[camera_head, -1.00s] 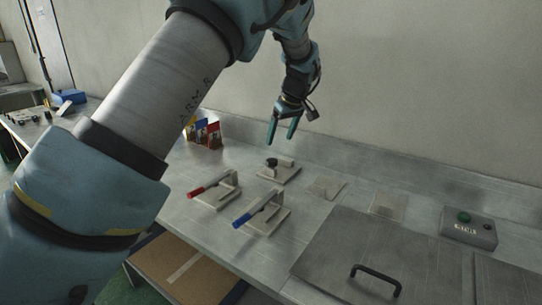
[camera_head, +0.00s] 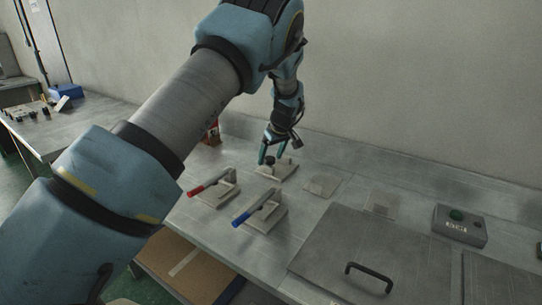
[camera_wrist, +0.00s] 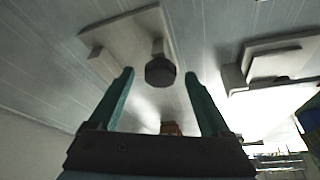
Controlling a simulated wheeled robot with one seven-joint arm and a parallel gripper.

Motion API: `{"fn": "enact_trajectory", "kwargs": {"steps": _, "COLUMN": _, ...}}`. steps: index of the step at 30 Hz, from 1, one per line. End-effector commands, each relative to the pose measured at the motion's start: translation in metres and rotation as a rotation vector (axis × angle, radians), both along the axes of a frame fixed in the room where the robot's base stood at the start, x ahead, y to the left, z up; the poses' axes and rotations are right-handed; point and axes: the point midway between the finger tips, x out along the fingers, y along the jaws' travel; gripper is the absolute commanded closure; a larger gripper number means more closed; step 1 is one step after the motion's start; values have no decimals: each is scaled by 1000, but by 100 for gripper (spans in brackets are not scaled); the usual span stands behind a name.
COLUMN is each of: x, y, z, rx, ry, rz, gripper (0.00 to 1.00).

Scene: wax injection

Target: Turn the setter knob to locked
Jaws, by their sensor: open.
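The setter knob (camera_wrist: 160,71) is a dark, many-sided knob on a pale base plate (camera_wrist: 120,42). In the head view the dark knob (camera_head: 270,159) sits on its plate (camera_head: 287,171) at the back of the bench, partly hidden by my fingers. My gripper (camera_head: 271,155) is open and points down at the knob. In the wrist view my gripper (camera_wrist: 157,75) has its two teal fingers spread, with the knob showing between and just beyond their tips. I cannot tell whether the fingers touch it.
A red-handled clamp (camera_head: 212,189) and a blue-handled clamp (camera_head: 260,211) stand in front of the knob plate. Flat plates (camera_head: 322,186) lie to its right. A grey box with a green button (camera_head: 459,225) and a black-handled lid (camera_head: 375,255) are farther right. The wall is close behind.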

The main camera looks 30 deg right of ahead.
Motion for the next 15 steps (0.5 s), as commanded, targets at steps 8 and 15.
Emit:
{"fn": "enact_trajectory", "kwargs": {"steps": 8, "x": 0, "y": 0, "z": 0, "rx": 0, "ry": 0, "rz": 0, "gripper": 48}}
{"fn": "enact_trajectory", "kwargs": {"steps": 15, "x": 0, "y": 0, "z": 0, "rx": 0, "ry": 0, "rz": 0, "gripper": 75}}
